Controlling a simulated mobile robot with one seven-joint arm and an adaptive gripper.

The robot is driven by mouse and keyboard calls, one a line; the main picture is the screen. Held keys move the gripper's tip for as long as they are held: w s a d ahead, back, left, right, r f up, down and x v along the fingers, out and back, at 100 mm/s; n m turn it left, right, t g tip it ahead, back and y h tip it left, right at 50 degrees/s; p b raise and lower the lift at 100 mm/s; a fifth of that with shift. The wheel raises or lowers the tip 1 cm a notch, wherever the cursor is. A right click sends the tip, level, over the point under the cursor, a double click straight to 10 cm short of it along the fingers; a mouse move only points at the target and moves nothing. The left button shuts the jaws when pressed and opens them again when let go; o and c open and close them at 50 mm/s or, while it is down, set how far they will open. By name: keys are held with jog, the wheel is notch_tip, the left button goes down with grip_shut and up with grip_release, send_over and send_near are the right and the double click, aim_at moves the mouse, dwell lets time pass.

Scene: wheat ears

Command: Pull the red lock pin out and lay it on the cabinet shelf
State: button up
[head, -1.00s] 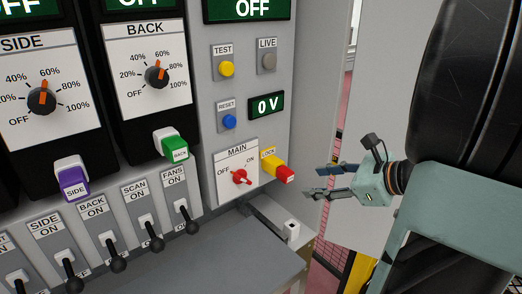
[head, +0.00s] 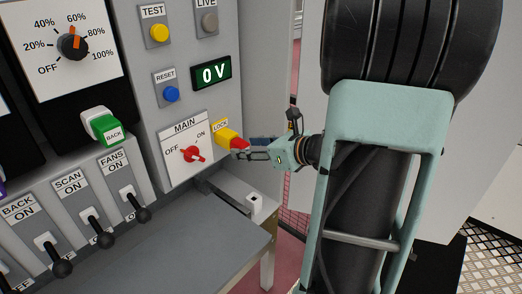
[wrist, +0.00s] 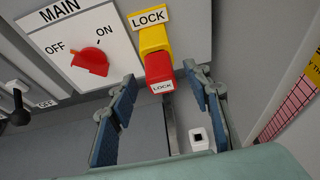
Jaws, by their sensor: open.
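The red lock pin (head: 238,143) sticks out of the yellow lock housing (head: 223,133) on the grey panel, right of the MAIN switch. In the wrist view the pin's red end (wrist: 160,72), labelled LOCK, lies ahead of and between the two blue finger pads. My gripper (head: 253,147) is open and close to the pin; it also shows in the wrist view (wrist: 163,108). I cannot tell whether a finger touches the pin. The grey cabinet shelf (head: 190,235) lies below the panel, with a bare top.
The red MAIN switch (head: 193,154) points toward OFF. Several black-handled levers (head: 133,205) line the panel at left. A small white block with a dark square hole (head: 255,202) stands at the shelf's right end.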

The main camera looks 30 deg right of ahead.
jog(key=shift+x, duration=0.9)
grip_shut()
jog(key=shift+s+d, duration=0.2)
jog(key=shift+s, duration=0.4)
dwell(0.4)
jog(key=c, duration=0.6)
grip_release()
jog(key=shift+c, duration=0.2)
grip_shut()
